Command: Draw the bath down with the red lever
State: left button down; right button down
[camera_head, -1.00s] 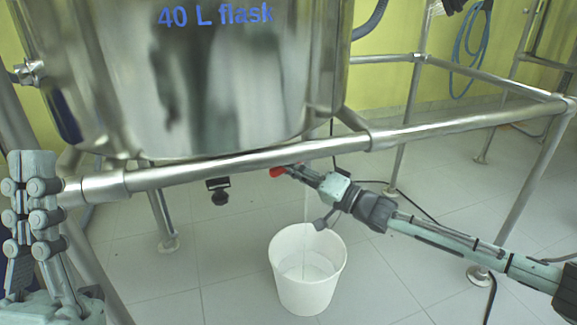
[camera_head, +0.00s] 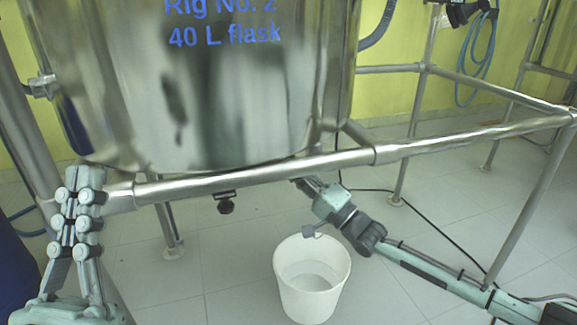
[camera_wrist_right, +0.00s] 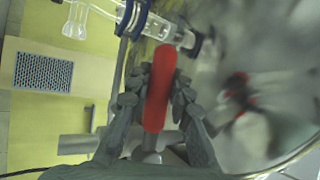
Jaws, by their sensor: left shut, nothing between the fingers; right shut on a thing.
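The red lever (camera_wrist_right: 160,88) stands between the fingers of my right gripper (camera_wrist_right: 157,100) in the right wrist view, and the gripper is shut on it. In the head view my right gripper (camera_head: 305,185) reaches under the frame rail, and the lever is hidden there. The bath is a shiny steel vessel (camera_head: 220,100) marked "Rig No. 2" and "40 L flask". A white bucket (camera_head: 312,305) stands on the floor below, with some clear liquid in it. No stream shows above it now. My left gripper (camera_head: 84,178) is shut and empty at the left.
A steel rail (camera_head: 440,145) crosses in front of the vessel, above my right arm. A black knob (camera_head: 226,205) hangs under the rail. Glass tubing (camera_wrist_right: 135,15) lies close to the lever. A black cable runs over the tiled floor at right.

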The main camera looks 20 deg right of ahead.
jog(key=shift+r, duration=0.1)
jog(key=c, duration=1.3)
grip_release()
jog(key=shift+c, duration=0.2)
jog(key=v, duration=1.2)
jog(key=shift+d, duration=0.1)
